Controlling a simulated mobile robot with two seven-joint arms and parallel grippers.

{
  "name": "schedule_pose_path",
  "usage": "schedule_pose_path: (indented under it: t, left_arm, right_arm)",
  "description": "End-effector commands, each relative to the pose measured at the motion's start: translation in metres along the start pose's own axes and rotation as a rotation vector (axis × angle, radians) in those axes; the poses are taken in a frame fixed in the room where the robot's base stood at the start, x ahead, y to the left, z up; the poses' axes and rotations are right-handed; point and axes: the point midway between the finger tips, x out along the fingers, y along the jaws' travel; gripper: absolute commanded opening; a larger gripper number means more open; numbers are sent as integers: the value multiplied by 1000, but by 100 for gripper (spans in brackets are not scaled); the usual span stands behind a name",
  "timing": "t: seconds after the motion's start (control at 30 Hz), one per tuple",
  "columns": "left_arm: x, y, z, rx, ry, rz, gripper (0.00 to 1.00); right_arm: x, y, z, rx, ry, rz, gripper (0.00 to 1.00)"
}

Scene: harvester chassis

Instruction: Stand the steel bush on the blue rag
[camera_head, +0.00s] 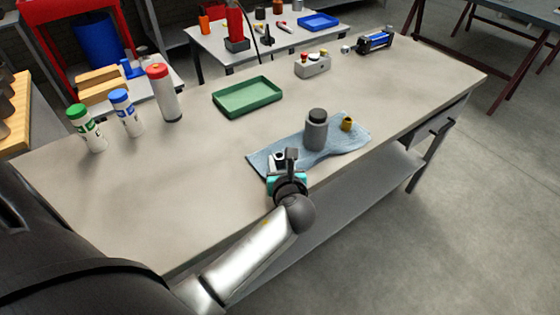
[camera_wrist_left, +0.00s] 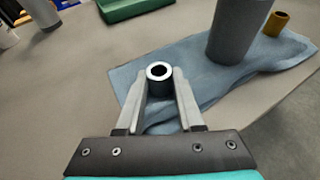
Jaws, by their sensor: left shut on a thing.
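The blue rag (camera_head: 340,138) lies on the grey workbench near its front edge; it also shows in the left wrist view (camera_wrist_left: 185,62). My left gripper (camera_head: 284,159) is over the rag's left part. It is shut on the steel bush (camera_wrist_left: 159,73), a short dark tube with a bright ring-shaped top and an open bore. The bush is upright between the fingertips. Its lower end is partly hidden, and I cannot tell whether it touches the rag. In the head view the bush (camera_head: 279,158) is small and partly covered by the gripper. My right gripper is not in view.
A grey cylinder with a dark cap (camera_head: 316,130) and a small brass bush (camera_head: 347,124) stand on the rag's right part. A green tray (camera_head: 247,97), a grey switch box (camera_head: 312,65) and several bottles (camera_head: 126,112) are farther back. The bench's left front is clear.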

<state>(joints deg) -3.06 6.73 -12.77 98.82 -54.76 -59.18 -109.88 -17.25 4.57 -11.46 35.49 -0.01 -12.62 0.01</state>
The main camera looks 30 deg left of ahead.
Motion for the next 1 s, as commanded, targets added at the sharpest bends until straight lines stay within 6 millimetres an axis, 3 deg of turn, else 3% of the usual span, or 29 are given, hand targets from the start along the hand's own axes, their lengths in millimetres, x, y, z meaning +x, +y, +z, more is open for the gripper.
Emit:
schedule_pose_path:
  t: [0.37,0.4,0.6,0.67,1.0]
  left_arm:
    - [3,0,-14,3,12,0,0]
    - [3,1,-15,4,14,1,39]
    - [3,1,-15,3,14,1,61]
    - [3,1,-15,3,14,1,66]
    - [1,1,-9,1,12,2,66]
  right_arm:
    - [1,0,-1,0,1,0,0]
    - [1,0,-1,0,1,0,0]
    - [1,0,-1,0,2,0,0]
    - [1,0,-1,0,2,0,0]
    - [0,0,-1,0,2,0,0]
